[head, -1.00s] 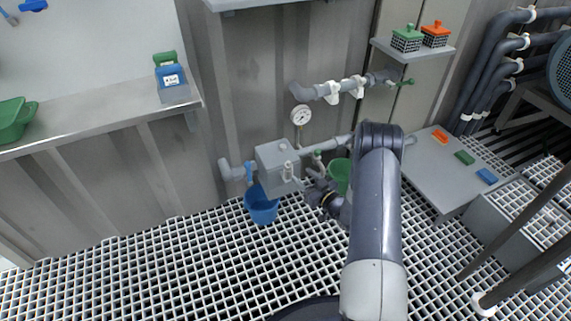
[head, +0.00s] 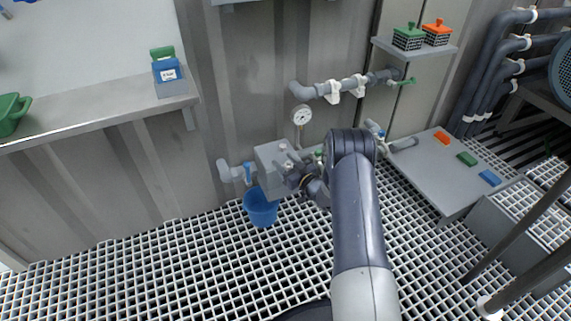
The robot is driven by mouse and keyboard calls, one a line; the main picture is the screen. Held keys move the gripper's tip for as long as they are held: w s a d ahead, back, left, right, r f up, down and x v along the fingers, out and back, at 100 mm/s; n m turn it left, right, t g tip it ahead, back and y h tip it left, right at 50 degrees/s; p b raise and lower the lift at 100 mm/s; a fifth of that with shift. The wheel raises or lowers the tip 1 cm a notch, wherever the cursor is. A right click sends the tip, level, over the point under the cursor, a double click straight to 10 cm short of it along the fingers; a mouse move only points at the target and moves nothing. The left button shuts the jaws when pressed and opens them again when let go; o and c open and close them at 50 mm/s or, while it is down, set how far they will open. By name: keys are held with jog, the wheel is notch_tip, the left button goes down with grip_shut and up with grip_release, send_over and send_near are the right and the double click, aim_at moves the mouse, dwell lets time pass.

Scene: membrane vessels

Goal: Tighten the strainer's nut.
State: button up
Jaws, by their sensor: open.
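The strainer's nut cannot be told apart with certainty at this size. The grey box-shaped housing (head: 266,156) in the pipe line low on the wall seems to be the strainer. My gripper (head: 287,163) is open at the housing's front right side, with its jaws close to a small light-grey fitting there. The jaws cover most of that fitting, and I cannot tell whether they touch it or are around it. A blue-handled valve (head: 248,173) sits on the pipe left of the housing.
A blue bucket (head: 262,207) stands on the grating below the housing. A pressure gauge (head: 302,115) and an upper pipe (head: 328,90) are above. A grey bench (head: 432,178) with coloured blocks is at right. The grating (head: 190,262) at front left is clear.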

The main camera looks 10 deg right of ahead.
jog(key=c, duration=1)
jog(key=shift+o, duration=0.2)
